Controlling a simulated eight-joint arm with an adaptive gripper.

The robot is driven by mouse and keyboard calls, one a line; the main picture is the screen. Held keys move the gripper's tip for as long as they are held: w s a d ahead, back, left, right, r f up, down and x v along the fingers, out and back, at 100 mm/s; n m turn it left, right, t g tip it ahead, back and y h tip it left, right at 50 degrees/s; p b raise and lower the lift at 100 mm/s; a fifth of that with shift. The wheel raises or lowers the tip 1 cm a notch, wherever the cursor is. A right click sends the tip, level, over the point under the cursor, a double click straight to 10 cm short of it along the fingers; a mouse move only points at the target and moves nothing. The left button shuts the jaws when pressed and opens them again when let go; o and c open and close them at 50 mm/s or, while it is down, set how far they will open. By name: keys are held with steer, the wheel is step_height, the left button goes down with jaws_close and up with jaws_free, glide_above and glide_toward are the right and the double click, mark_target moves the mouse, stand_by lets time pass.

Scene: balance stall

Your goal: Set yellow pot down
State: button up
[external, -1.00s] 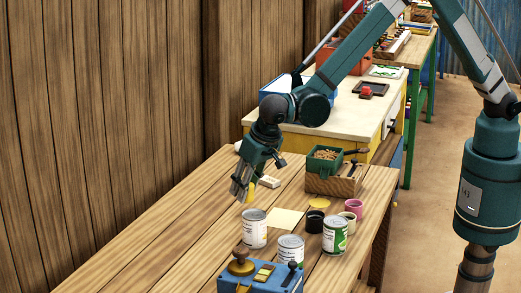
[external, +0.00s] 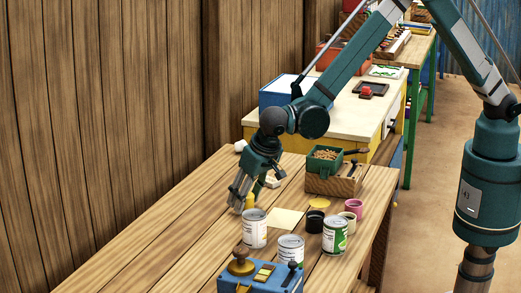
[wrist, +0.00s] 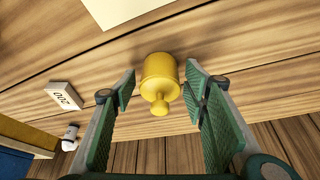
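The yellow pot (wrist: 160,78) is a small cylinder with a knob that faces the wrist camera. In the external view the yellow pot (external: 250,201) shows at my gripper (external: 242,206), just behind a white-labelled can, which hides its base. In the wrist view my gripper (wrist: 160,84) is open. Its two green-padded fingers stand either side of the pot with a gap on each side. The pot appears to stand upright on the wooden table, though its contact with the boards is not clear.
Labelled cans (external: 254,229) stand close in front of my gripper. A pale paper sheet (external: 286,219), a yellow disc (external: 319,203) and small cups lie to the right. A white block marked 200 (wrist: 64,97) lies nearby. A blue box (external: 262,278) is at the front. The table's left side is clear.

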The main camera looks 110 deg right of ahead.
steer(key=shift+r, duration=0.2)
steer(key=p+v, duration=0.1)
steer(key=v, duration=1.1)
steer(key=shift+f, duration=0.1)
stand_by(0.5)
